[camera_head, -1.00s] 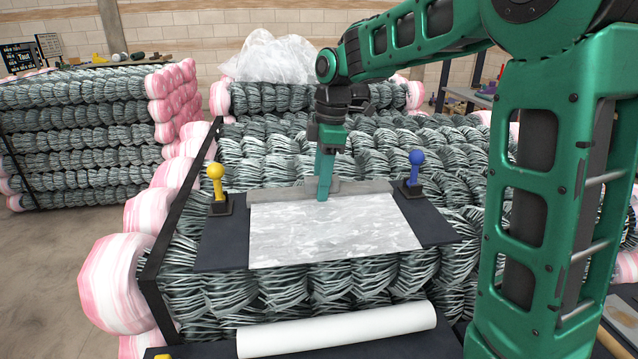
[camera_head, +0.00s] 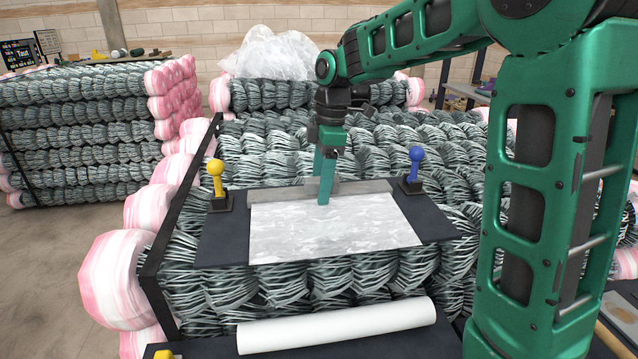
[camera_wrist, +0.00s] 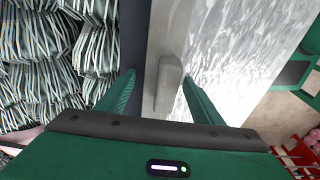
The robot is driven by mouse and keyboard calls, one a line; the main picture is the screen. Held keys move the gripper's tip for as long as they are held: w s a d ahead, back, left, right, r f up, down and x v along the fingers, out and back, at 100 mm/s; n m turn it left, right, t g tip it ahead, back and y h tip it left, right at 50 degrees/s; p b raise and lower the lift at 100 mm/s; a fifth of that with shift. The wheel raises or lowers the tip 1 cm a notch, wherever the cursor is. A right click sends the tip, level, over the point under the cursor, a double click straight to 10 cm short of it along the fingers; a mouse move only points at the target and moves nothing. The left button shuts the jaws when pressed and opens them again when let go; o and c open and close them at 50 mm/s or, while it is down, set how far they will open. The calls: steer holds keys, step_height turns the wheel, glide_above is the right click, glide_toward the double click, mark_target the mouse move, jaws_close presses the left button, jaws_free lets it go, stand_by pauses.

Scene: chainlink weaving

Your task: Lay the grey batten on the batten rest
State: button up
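The grey batten (camera_head: 282,194) lies along the back edge of the silvery sheet (camera_head: 330,230) on a dark board. It also shows in the wrist view (camera_wrist: 172,35), with a raised grip (camera_wrist: 168,84) on it. My gripper (camera_head: 319,191) points down over the middle of the batten. In the wrist view my gripper (camera_wrist: 158,76) is open, with one finger on each side of the raised grip. Gaps show beside the grip, the wider one on the left. I cannot make out which thing is the batten rest.
A yellow-knobbed lever (camera_head: 216,180) and a blue-knobbed lever (camera_head: 414,170) stand at the batten's two ends. A white roll (camera_head: 337,326) lies in front. Bundled mesh rolls (camera_head: 75,125) are stacked at the left, and clear plastic (camera_head: 272,55) lies behind.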

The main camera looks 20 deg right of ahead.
steer(key=shift+r, duration=0.1)
steer(key=r, duration=0.3)
steer(key=d+r, duration=0.1)
steer(key=r, duration=0.6)
steer(key=shift+d, duration=0.15)
steer(key=shift+r, duration=0.2)
steer(key=shift+s, duration=0.1)
